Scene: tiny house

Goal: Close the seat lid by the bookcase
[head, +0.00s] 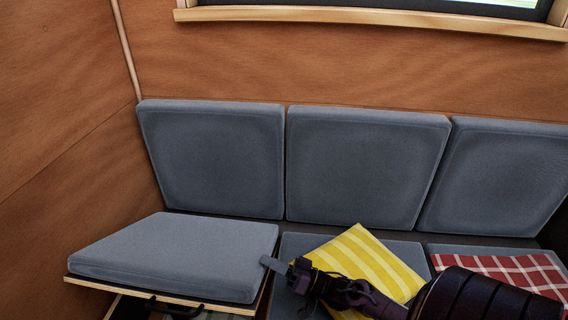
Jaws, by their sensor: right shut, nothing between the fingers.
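The seat lid (92,285) is a thin wooden board at the left end of the bench, with a grey cushion (175,258) on top. It stands partly raised, with a dark gap under its front edge. A black handle-like bar (175,310) shows below that edge, partly cut off by the frame. My right gripper (271,264) is shut and empty. Its fingertips are at the right edge of the raised cushion; I cannot tell whether they touch it. No bookcase is in view. My left gripper cannot be made out.
A yellow striped pillow (365,255) lies on the middle seat behind my right arm. A red checked cloth or pillow (510,272) lies on the right seat. Grey back cushions (365,165) line the wooden wall below a window ledge (370,22). The left wall (60,150) is close beside the lid.

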